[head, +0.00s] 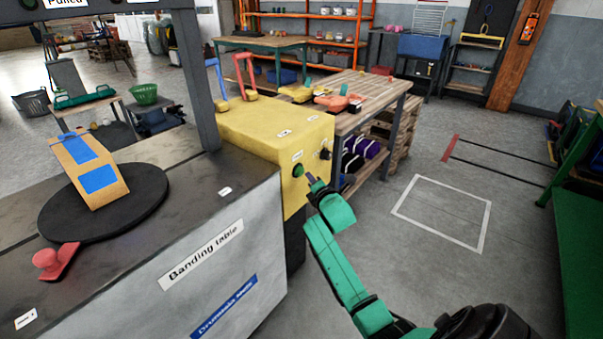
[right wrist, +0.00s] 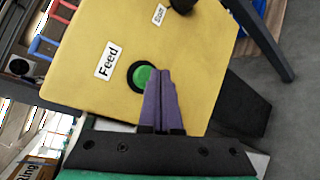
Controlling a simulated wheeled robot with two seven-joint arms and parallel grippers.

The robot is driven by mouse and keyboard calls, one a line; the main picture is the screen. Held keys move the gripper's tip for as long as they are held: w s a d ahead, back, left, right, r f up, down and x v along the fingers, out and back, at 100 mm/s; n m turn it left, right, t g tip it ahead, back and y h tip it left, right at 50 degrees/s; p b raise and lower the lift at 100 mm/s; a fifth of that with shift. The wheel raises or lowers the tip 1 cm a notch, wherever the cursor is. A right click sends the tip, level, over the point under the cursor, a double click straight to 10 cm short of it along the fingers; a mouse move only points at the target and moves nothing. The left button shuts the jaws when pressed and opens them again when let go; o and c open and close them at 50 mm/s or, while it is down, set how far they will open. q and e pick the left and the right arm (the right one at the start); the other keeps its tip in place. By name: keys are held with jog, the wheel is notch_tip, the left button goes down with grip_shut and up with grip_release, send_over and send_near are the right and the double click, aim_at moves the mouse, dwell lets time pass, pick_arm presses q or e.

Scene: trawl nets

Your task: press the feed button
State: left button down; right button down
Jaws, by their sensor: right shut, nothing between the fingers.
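The feed button is a round green button (right wrist: 144,76) in a black ring on the yellow box, beside a white "Feed" label (right wrist: 109,60). In the head view the green button (head: 298,170) is on the yellow box's front face. My right gripper (head: 311,179) is shut and empty, its fingertips just in front of and close to the button. In the right wrist view its purple fingers (right wrist: 161,76) overlap the button's right edge; I cannot tell whether they touch it. My left gripper is not in view.
The yellow box (head: 262,125) sits at the end of the grey banding table (head: 225,215). A black knob (head: 324,154) is right of the button. A tan block with blue patches (head: 90,170) stands on a black disc. A wooden bench (head: 375,88) is behind; the floor at right is open.

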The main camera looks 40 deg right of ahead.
jog(key=shift+w, duration=0.15)
jog(key=shift+w+a, duration=0.1)
jog(key=shift+w, duration=0.2)
jog(key=shift+w+a+b, duration=0.15)
jog(key=shift+w+b, duration=0.25)
jog(key=shift+w, duration=0.1)
dwell(0.7)
jog(key=shift+s+d+p, duration=0.2)
jog(key=shift+s+p, duration=0.6)
jog(key=shift+s, duration=0.1)
